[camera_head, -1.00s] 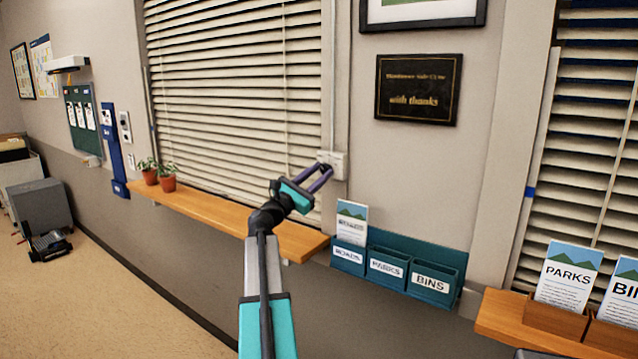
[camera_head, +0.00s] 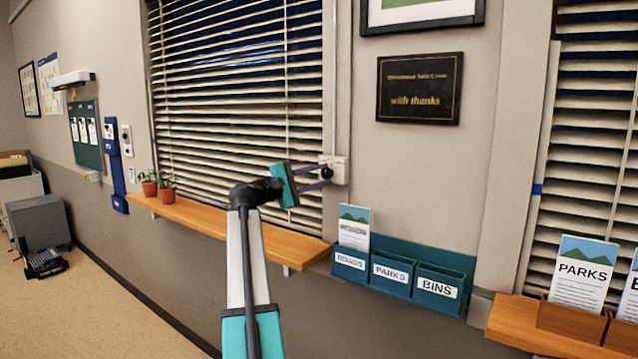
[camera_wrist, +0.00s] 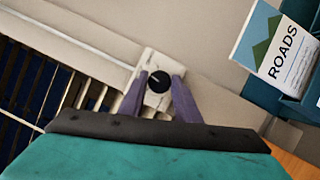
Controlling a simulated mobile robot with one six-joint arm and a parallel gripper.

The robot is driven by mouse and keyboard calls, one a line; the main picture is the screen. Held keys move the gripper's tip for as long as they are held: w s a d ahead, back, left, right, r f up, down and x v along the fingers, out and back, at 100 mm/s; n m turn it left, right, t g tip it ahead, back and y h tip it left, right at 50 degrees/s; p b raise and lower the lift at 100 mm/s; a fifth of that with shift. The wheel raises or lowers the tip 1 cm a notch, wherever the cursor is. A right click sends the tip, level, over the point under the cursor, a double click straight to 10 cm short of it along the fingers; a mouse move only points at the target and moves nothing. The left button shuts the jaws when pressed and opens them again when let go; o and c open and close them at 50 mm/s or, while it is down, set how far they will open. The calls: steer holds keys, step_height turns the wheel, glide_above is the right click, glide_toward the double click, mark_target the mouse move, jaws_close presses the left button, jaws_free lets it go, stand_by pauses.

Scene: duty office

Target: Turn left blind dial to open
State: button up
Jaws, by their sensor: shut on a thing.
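The left blind dial (camera_wrist: 159,81) is a black round knob with a pale mark, on a white wall box (camera_head: 341,168) beside the left window. My gripper (camera_head: 325,179) reaches the box from the left in the head view. In the wrist view my gripper (camera_wrist: 158,92) has its two purple fingers on either side of the dial, shut on it. The left blind (camera_head: 240,90) has its slats tilted apart, with dark window showing between them.
A wooden sill (camera_head: 230,228) with two potted plants (camera_head: 157,184) runs below the left blind. A teal leaflet rack (camera_head: 400,275) hangs below and right of the dial. A black plaque (camera_head: 419,88) is on the wall above. A second blind (camera_head: 590,160) is at the right.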

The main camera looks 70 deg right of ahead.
steer(key=m, duration=0.1)
steer(key=m+y+b, duration=0.1)
steer(key=m, duration=0.2)
steer(key=shift+w+d+r+t+y, duration=0.2)
steer(key=shift+r+t+y, duration=0.1)
steer(key=shift+r+t, duration=0.1)
steer(key=m+t, duration=0.1)
steer(key=m, duration=0.1)
steer(key=m+y+b, duration=0.1)
steer(key=m, duration=0.1)
steer(key=shift+s+a+m+t, duration=0.1)
steer(key=shift+m+t, duration=0.2)
steer(key=shift+t, duration=0.1)
steer(key=o, duration=1)
steer(key=shift+f, duration=0.1)
steer(key=shift+a, duration=0.1)
